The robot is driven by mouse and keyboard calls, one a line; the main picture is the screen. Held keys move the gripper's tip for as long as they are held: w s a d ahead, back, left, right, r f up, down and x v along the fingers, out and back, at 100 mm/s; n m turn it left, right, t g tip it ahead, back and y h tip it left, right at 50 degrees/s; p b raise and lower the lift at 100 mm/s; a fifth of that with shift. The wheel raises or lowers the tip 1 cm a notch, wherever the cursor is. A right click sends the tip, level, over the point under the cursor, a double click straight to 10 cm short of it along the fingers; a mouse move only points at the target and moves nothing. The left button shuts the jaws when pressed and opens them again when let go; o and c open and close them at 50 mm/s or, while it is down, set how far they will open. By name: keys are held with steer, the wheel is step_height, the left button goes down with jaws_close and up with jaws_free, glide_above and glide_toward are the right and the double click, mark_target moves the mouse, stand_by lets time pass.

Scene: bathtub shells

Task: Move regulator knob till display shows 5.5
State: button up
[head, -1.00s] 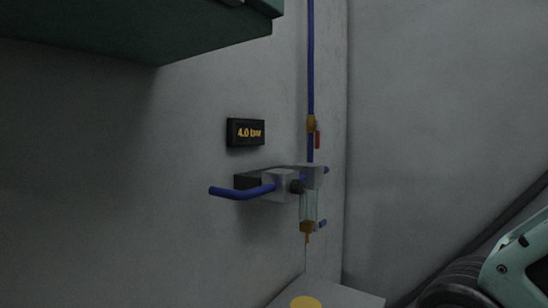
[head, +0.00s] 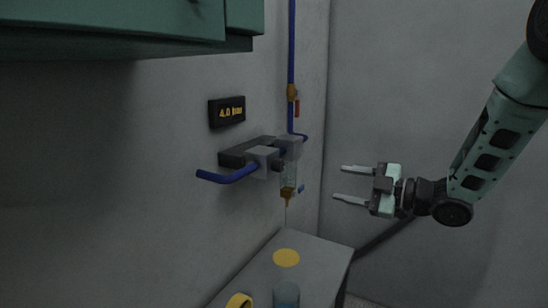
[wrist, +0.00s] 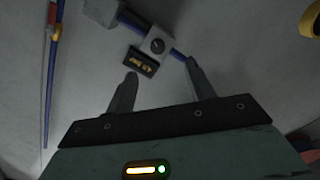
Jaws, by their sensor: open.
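The display (head: 227,111) is a black box on the wall with orange text that reads 4.0 bar in the head view. It also shows upside down in the wrist view (wrist: 141,63). The regulator is a grey block (head: 262,156) below the display, with a dark round knob (head: 277,165) on its front. The knob faces the camera in the wrist view (wrist: 157,46). My gripper (head: 338,182) is open and empty, to the right of the knob and apart from it, fingers pointing left. In the wrist view the knob and display appear beyond and between the fingertips (wrist: 161,68).
Blue pipes (head: 228,176) run from the regulator and up the wall, past a red valve handle (head: 297,108). A clear filter bowl (head: 289,178) hangs right of the knob. A green cabinet (head: 130,25) overhangs at upper left. A grey counter (head: 320,262) stands below.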

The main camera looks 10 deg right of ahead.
steer(key=r+y, duration=0.1)
steer(key=p, duration=0.7)
glide_toward(282, 166)
steer(key=shift+n, duration=0.4)
steer(key=x, duration=0.7)
steer(key=shift+w+a+r, duration=0.1)
steer(key=shift+w, duration=0.05)
steer(key=shift+x, duration=0.85)
steer(key=c, duration=1)
